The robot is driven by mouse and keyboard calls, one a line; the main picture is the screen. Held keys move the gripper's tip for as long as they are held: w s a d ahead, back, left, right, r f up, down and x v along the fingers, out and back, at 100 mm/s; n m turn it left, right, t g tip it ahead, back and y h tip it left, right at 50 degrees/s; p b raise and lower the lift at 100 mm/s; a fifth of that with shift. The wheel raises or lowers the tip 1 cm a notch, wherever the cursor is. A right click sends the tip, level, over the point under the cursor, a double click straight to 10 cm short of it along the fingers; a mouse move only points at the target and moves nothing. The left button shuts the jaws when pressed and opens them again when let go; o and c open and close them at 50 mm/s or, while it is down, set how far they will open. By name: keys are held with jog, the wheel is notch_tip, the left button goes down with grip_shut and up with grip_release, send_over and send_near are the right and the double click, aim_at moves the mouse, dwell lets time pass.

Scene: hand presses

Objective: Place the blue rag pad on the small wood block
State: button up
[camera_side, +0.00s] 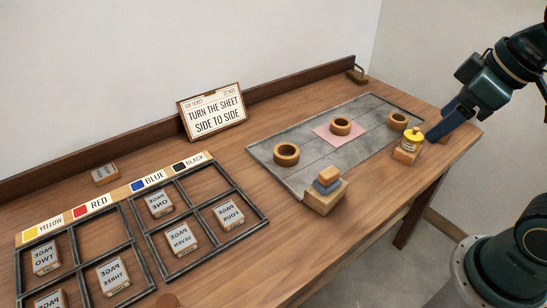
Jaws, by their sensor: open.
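The blue rag pad (327,187) has a tan wooden top and rests on a wood block (323,202) at the front edge of the grey slab. My gripper (438,138) is at the right end of the table, beside a yellow-capped container (413,136) and well away from the pad. It is open, and nothing shows between its fingers. Its far finger is hard to make out.
The grey slab (285,178) carries several wooden rings and a pink sheet (325,135). The yellow-capped container stands on a wood block (404,156). A divided dark frame (206,254) with page blocks fills the left. A sign (212,112) stands at the back.

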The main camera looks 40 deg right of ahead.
jog(key=s, duration=0.1)
jog(key=s+m, duration=0.2)
jog(key=shift+d+t, duration=0.3)
jog(key=shift+t, duration=0.1)
